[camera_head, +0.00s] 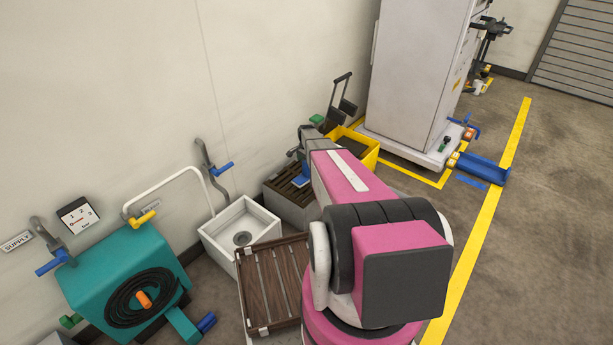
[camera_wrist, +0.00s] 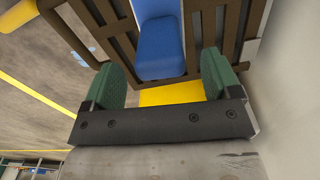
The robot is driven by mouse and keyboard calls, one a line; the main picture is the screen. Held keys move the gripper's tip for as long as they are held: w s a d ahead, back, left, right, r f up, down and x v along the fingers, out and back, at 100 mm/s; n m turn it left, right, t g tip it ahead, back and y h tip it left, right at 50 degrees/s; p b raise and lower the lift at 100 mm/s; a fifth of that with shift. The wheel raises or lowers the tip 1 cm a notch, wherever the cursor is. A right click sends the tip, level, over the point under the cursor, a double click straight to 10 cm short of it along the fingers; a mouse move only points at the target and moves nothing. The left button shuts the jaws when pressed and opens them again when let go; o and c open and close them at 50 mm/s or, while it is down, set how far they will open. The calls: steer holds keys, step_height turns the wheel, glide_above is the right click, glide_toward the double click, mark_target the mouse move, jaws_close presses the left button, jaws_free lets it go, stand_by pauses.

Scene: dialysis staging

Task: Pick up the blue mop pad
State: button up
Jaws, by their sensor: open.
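The blue mop pad (camera_wrist: 160,48) lies on a dark slatted rack (camera_wrist: 205,40), ahead of my gripper in the wrist view. In the head view a small part of the blue pad (camera_head: 301,181) shows on the rack, left of my pink arm; the rest is hidden. My gripper (camera_wrist: 164,72) is open, with its green fingers wide apart and nothing held. The pad appears between and beyond the fingertips, apart from them. In the head view my gripper (camera_head: 305,136) is partly hidden by my arm.
A yellow bin (camera_head: 363,150) stands beside the rack, near a tall grey cabinet (camera_head: 415,75). A white sink (camera_head: 240,232), a brown slatted surface (camera_head: 272,285) and a teal hose unit (camera_head: 125,285) line the wall. Floor on the right is largely clear.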

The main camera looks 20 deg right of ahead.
mark_target(306, 165)
steer(key=shift+d+f, duration=0.1)
steer(key=shift+f, duration=1.45)
steer(key=c, duration=1.3)
steer(key=shift+c, duration=0.2)
steer(key=shift+r, duration=0.2)
steer(key=shift+r, duration=0.6)
step_height(306, 165, up, 3)
steer(key=shift+f, duration=0.2)
steer(key=s+a+r, duration=0.2)
steer(key=a+r, duration=0.5)
steer(key=a, duration=0.4)
steer(key=shift+a, duration=0.3)
